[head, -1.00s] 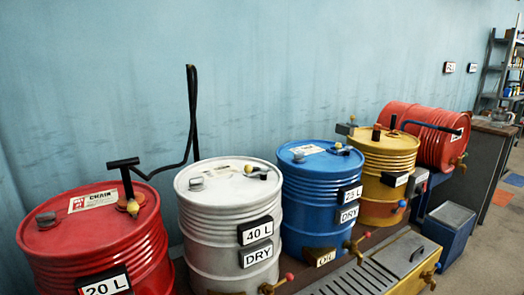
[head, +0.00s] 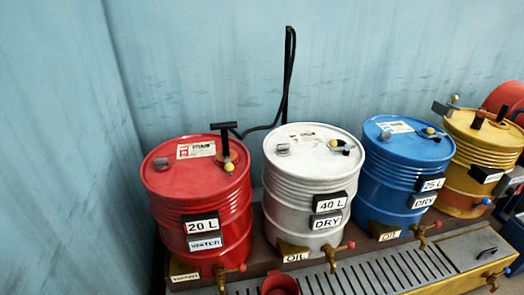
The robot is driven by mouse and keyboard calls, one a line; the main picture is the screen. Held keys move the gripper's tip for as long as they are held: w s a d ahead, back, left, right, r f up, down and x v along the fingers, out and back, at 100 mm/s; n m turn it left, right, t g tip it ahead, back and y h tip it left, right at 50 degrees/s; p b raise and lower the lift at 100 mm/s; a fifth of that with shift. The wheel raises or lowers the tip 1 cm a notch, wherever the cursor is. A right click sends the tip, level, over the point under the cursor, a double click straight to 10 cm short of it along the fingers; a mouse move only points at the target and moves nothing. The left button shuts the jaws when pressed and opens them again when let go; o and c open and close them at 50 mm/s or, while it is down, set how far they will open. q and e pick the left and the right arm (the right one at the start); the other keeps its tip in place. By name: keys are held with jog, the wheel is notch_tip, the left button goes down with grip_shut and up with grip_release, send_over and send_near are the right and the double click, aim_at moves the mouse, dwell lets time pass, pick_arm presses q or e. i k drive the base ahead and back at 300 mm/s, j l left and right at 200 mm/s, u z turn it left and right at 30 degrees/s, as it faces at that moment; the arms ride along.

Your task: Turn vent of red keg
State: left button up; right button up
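The red keg (head: 176,204) stands upright at the left in the head view, with a "20 L" plate (head: 201,226) on its front. On the right side of its lid is a small fitting with a yellow ball (head: 229,168), which looks like the vent. A black T-shaped handle (head: 224,142) rises just behind this fitting. A grey cap (head: 160,164) sits on the left of the lid. A brass tap with a red knob (head: 242,268) is low on the keg's front. Neither of my grippers is in view.
A white keg (head: 290,190), a blue keg (head: 385,185) and a yellow keg (head: 470,150) stand to the right. A black hose (head: 287,75) rises behind the white keg. A slotted grate (head: 380,275) and a red vessel (head: 279,285) are in front. The wall is close behind.

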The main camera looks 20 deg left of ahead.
aim_at(159, 163)
jog(key=u, duration=1.35)
